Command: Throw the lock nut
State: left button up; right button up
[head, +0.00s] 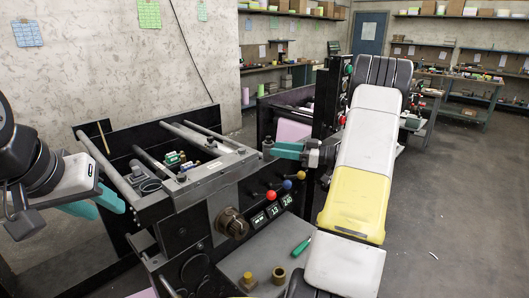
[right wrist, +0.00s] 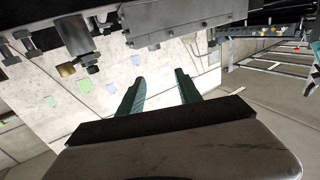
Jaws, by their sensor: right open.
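Two brass-coloured pieces sit on the grey shelf at the machine's front in the head view: a small stepped piece (head: 248,281) and a ring-like piece (head: 280,275). Either could be the lock nut; I cannot tell which. My left gripper (head: 98,205) is at the far left beside the machine, its teal fingers apart and nothing seen between them. My right gripper (head: 284,150) is above the machine's right end, fingers pointing left, away from the brass pieces. In the right wrist view its fingers (right wrist: 160,92) are open and empty.
The machine (head: 210,185) has rails, a dark knob (head: 232,222) and coloured ball levers (head: 287,185). A green-handled tool (head: 301,246) lies on the shelf. Workbenches (head: 465,95) stand at the back right. The floor at right is mostly clear.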

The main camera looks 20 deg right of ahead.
jog(key=shift+s+a+r, duration=0.1)
jog(key=shift+s+a, duration=0.2)
jog(key=shift+s, duration=0.3)
jog(key=shift+s+a+r, duration=0.1)
jog(key=shift+s+a, duration=0.15)
jog(key=shift+s, duration=0.3)
